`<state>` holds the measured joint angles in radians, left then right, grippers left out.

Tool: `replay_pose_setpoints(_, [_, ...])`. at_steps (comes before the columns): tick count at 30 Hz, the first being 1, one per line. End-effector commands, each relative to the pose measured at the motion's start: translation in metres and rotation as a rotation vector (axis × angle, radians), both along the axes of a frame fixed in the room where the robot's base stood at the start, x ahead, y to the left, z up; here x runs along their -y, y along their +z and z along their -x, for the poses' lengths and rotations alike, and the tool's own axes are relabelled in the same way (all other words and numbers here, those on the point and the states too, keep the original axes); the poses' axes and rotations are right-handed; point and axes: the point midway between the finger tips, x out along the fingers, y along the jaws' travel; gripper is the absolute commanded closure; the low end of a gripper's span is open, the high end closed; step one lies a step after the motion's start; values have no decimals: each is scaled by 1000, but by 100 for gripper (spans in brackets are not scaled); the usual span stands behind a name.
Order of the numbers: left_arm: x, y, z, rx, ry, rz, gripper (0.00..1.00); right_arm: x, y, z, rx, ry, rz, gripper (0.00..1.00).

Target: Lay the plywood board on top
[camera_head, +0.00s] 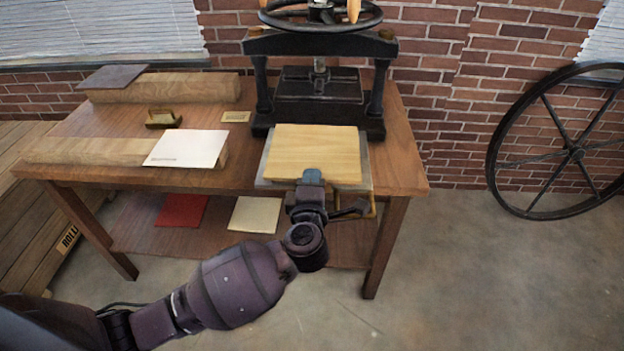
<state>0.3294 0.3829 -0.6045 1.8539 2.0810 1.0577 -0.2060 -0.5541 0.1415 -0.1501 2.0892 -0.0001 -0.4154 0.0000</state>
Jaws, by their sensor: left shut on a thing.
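The plywood board (312,150) is a pale yellow wooden rectangle at the front of the black press (318,85). It lies over a grey plate (266,178) whose edges show around it; whether it rests on the plate or is held just above it, I cannot tell. My left gripper (312,178) is shut on the near edge of the board, reaching in from the front. The fingertips are partly hidden by the gripper's own body. My right gripper is not in view.
The wooden table (404,170) carries wooden beams (175,90), a white sheet (187,148), a small brass-coloured block (163,118) and a dark plate (113,76). A lower shelf holds a red sheet (181,210) and a cream sheet (255,214). A large spoked wheel (575,155) leans at right.

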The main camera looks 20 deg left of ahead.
Motion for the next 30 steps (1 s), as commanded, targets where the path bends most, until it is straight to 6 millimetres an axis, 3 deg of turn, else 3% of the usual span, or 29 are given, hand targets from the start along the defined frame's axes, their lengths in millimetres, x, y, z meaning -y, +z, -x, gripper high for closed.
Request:
replay_pose_setpoints(4, [0,0,0,0,0,0,100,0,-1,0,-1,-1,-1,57])
replay_pose_setpoints(6, [0,0,0,0,0,0,82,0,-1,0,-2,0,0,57])
replay_pose_setpoints(11, [0,0,0,-1,0,0,60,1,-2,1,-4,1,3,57])
replay_pose_setpoints(16, [0,0,0,-1,0,0,60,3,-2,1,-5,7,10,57])
replay_pose_setpoints(19, [0,-1,0,-2,0,1,49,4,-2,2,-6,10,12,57])
replay_pose_setpoints(30, [0,0,0,-1,0,0,49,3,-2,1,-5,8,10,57])
